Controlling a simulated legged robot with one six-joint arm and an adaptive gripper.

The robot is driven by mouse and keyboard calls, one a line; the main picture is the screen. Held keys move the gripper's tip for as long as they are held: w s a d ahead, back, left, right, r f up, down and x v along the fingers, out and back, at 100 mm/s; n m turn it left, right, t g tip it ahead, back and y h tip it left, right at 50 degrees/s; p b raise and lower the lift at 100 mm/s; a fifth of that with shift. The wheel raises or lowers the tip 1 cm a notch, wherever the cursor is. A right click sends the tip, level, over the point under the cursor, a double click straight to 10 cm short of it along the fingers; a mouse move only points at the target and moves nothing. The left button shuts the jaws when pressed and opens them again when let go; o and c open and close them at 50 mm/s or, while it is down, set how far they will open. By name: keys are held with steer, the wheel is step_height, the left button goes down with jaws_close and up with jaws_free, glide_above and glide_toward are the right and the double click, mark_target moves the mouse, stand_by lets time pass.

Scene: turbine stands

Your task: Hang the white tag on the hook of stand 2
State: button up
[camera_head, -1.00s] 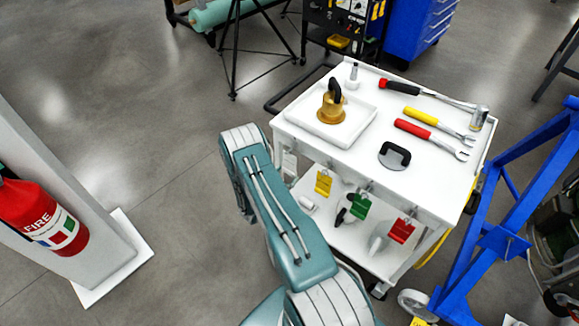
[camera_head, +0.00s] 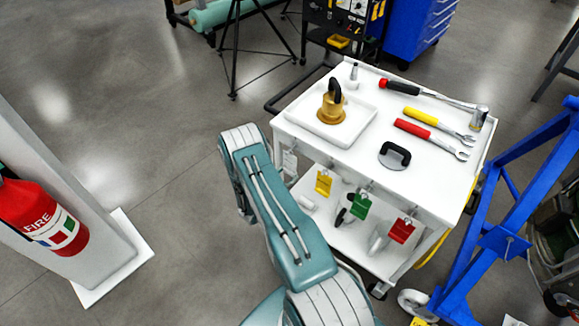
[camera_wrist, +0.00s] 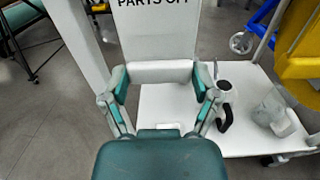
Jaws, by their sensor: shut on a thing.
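The white tag (camera_wrist: 158,38) fills the top middle of the wrist view, with black letters reading "PARTS OFF" partly cut by the frame edge. My gripper (camera_wrist: 160,72) is shut on its lower part, with a finger at each side. In the head view the white tag (camera_head: 289,161) hangs upright at the cart's left front edge, and my gripper is hidden behind my arm. A blue stand (camera_head: 507,225) is at the right. I cannot read a number on it or make out its hook.
The white cart (camera_head: 350,163) carries a tray, tools and a black handle on top. Yellow (camera_head: 323,182), green (camera_head: 360,207) and red (camera_head: 401,231) tags hang along its front. The floor between is clear.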

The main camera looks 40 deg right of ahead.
steer(key=shift+s+a, duration=0.1)
steer(key=shift+a, duration=0.6)
steer(key=shift+s+a, duration=0.2)
steer(key=shift+a, duration=1.05)
